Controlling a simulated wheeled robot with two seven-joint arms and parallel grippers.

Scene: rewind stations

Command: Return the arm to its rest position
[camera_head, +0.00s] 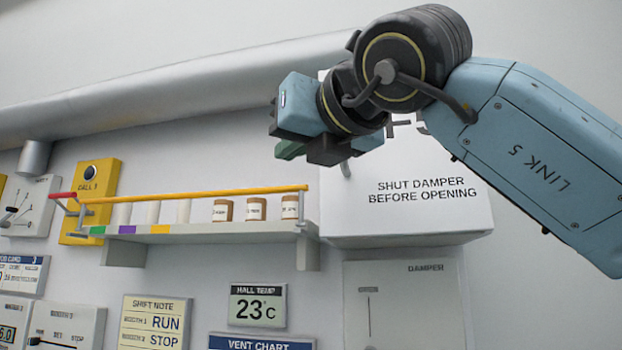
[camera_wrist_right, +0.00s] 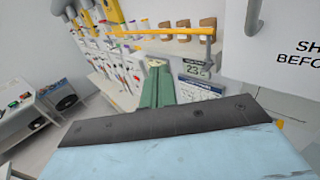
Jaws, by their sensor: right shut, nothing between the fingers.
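My right arm comes in from the right in the head view, raised in front of the wall. Its gripper (camera_head: 288,150) points left, with a small part of its green fingers showing in front of the white cabinet's left side and above the shelf's right end. In the right wrist view the green fingers (camera_wrist_right: 157,85) are together, with nothing between them. The gripper appears apart from the shelf and cabinet, though its exact distance from them is hard to tell. My left gripper is in neither view.
A wall shelf (camera_head: 205,238) with a yellow rail (camera_head: 190,193) holds several cups. A white cabinet (camera_head: 405,225) reads "SHUT DAMPER BEFORE OPENING". Below it is a damper panel (camera_head: 425,310). A large silver duct (camera_head: 190,85) runs along the wall above. A "HALL TEMP" display (camera_head: 257,305) hangs below the shelf.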

